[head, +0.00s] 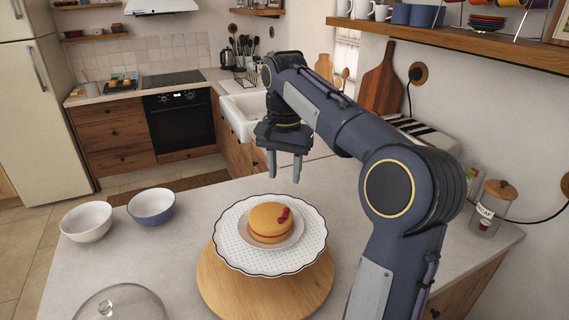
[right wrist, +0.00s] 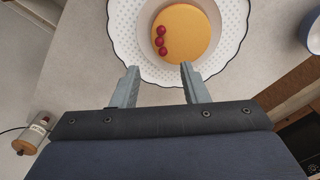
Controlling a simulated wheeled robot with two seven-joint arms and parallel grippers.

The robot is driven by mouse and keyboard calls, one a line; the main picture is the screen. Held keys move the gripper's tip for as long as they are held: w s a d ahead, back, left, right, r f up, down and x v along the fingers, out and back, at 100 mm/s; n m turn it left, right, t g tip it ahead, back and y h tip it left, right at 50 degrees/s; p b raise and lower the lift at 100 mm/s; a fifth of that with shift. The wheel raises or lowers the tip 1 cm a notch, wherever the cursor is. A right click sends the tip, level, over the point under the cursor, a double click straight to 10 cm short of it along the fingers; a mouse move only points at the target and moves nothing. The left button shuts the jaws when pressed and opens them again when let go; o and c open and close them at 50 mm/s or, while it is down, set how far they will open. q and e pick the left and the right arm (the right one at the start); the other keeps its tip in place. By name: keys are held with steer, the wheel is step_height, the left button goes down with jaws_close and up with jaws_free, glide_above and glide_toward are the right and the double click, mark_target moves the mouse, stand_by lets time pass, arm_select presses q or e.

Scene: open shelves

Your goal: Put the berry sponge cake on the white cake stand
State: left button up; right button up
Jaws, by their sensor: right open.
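The berry sponge cake (head: 270,220) is round and golden with red berries on top. It rests on a small plate in the middle of the white cake stand (head: 231,247), which has a scalloped dark rim and dotted top. The cake also shows in the right wrist view (right wrist: 190,35), with the stand (right wrist: 125,30) around it. My right gripper (head: 285,180) is open and empty, above and behind the cake, apart from it. In the right wrist view its fingers (right wrist: 158,80) point toward the cake with a gap between. My left gripper is not in view.
A round wooden board (head: 225,290) lies under the stand. A white bowl (head: 87,222) and a blue bowl (head: 152,207) stand at the left. A glass dome (head: 120,303) is at the front left. Jars (head: 492,208) stand at the right by the wall, below a shelf (head: 450,40).

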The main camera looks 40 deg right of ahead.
steer(key=s+a+f+n+t+y, duration=0.2)
steer(key=s+a+f+n, duration=0.3)
steer(key=s+a+f, duration=0.2)
steer(key=s+a+f+n+t+y, duration=0.1)
steer(key=s+a+f+n+t, duration=0.2)
steer(key=s+a, duration=0.9)
step_height(320, 180, down, 5)
steer(key=n, duration=0.3)
steer(key=shift+a+r+t+y, duration=0.15)
steer(key=shift+a+t+y, duration=0.15)
steer(key=shift+a+y, duration=0.1)
steer(key=shift+c, duration=0.3)
steer(key=shift+s, duration=0.1)
